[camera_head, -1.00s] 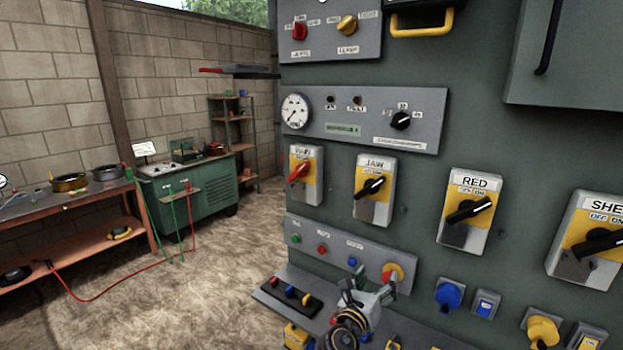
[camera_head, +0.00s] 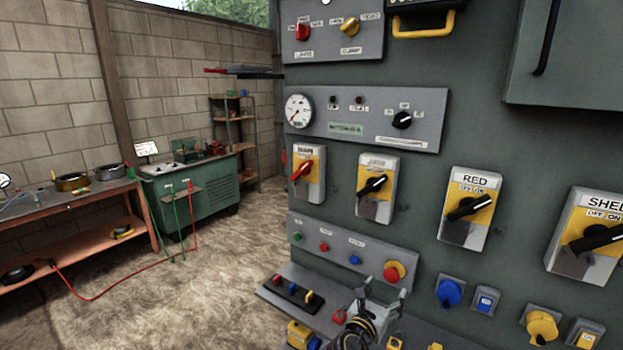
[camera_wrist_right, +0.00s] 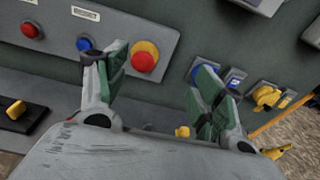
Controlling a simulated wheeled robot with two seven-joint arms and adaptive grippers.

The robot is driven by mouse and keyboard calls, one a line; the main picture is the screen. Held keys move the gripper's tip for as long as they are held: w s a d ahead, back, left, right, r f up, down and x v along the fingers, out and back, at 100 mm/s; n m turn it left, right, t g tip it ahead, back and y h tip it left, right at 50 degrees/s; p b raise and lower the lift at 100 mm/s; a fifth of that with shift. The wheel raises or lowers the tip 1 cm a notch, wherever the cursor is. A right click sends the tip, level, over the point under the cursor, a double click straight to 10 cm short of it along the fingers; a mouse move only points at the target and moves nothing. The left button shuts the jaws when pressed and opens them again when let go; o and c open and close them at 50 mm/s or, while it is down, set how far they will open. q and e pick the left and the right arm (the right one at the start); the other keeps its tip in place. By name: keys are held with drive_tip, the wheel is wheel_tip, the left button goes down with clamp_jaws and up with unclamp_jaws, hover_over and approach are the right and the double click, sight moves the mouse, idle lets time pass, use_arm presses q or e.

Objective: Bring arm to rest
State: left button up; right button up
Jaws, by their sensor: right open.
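My right gripper (camera_head: 382,296) is at the bottom of the head view, in front of the lower part of the green control cabinet (camera_head: 490,105). It also shows in the right wrist view (camera_wrist_right: 160,82), with its two green-padded fingers apart and nothing between them. The red emergency button on a yellow base (camera_wrist_right: 145,57) is just beyond the left finger; it also shows in the head view (camera_head: 393,272), just above the gripper. My left gripper is in neither view.
The cabinet carries rotary switches: MAIN (camera_head: 308,173), JAW (camera_head: 376,190), RED (camera_head: 470,209) and another (camera_head: 592,238). Blue (camera_head: 449,292) and yellow (camera_head: 541,327) sockets sit low down. A small shelf with levers (camera_head: 290,290) juts out.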

drive_tip(key=s+d+f+m+g+y, duration=0.4)
drive_tip(key=s+d+f+m+g, duration=0.1)
drive_tip(key=s+f+m, duration=0.6)
drive_tip(key=s+a+f+m+g+y, duration=0.1)
drive_tip(key=s+f+m+g+y, duration=0.2)
drive_tip(key=s+m, duration=0.5)
drive_tip(key=s+a+f+m+g+y, duration=0.1)
drive_tip(key=s+f+m+g+y, duration=0.15)
drive_tip(key=s+m, duration=0.6)
wheel_tip(320, 180, down, 33)
drive_tip(key=s+d, duration=0.1)
drive_tip(key=s, duration=0.1)
drive_tip(key=s+d+f+g, duration=0.1)
drive_tip(key=s+d+f, duration=0.1)
drive_tip(key=s+f, duration=0.8)
drive_tip(key=s+d+f+g, duration=0.1)
drive_tip(key=s+d+f, duration=0.2)
drive_tip(key=s+f, duration=0.7)
drive_tip(key=shift+s+d+n, duration=0.3)
drive_tip(key=shift+s+n, duration=0.15)
drive_tip(key=shift+s, duration=0.55)
